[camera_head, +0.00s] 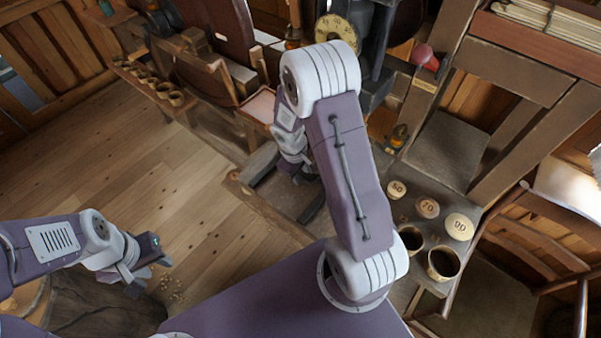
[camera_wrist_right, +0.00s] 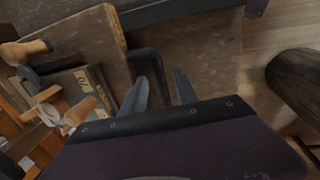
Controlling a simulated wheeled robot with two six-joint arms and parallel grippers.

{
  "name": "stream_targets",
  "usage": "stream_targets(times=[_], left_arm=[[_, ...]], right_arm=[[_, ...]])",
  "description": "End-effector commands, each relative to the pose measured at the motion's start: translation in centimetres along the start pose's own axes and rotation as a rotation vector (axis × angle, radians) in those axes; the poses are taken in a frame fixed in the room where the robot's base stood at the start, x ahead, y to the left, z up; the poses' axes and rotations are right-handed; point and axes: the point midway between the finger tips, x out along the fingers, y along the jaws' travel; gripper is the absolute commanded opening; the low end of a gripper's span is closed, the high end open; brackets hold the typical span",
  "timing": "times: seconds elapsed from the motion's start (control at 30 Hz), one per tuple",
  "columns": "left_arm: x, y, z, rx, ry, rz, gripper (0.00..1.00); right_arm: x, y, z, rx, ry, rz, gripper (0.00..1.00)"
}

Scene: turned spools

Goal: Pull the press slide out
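The press (camera_head: 376,55) stands at the back centre in the head view, mostly behind my right arm. I cannot make out the slide as a separate part with certainty. In the right wrist view a dark bent bar (camera_wrist_right: 146,56), like a handle, sticks out beside a brown worn board (camera_wrist_right: 195,50). My right gripper (camera_wrist_right: 163,88) has its two fingers apart, with the bar's end close to or between them; I cannot tell if they touch. In the head view that gripper (camera_head: 301,176) is low, partly hidden by my arm. My left gripper (camera_head: 150,268) hangs at the lower left, holding nothing visible.
Labelled round lids (camera_head: 428,208) and dark-mouthed cups (camera_head: 443,262) stand on a bench at the right. A chair (camera_head: 500,285) is at the lower right. A shelf with several small cups (camera_head: 163,90) is at the upper left.

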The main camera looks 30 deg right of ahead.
Motion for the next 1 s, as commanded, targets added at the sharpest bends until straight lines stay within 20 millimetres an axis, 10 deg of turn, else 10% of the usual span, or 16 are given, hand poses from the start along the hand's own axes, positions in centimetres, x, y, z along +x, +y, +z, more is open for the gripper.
stream_targets(times=[0.2, 0.33, 1.0], left_arm=[[-0.01, 0.0, 0.0, 0.0, 0.0, 0.0, 0.36], [-0.01, 0.0, 0.0, 0.0, 0.0, 0.0, 0.36], [0.01, 0.0, 0.0, 0.0, 0.0, 0.0, 0.36]], right_arm=[[0.04, 0.02, -0.02, 0.0, 0.001, 0.0, 0.36], [0.03, 0.01, -0.01, 0.0, 0.0, 0.0, 0.0], [0.04, -0.01, -0.06, 0.0, 0.002, 0.0, 0.0]])
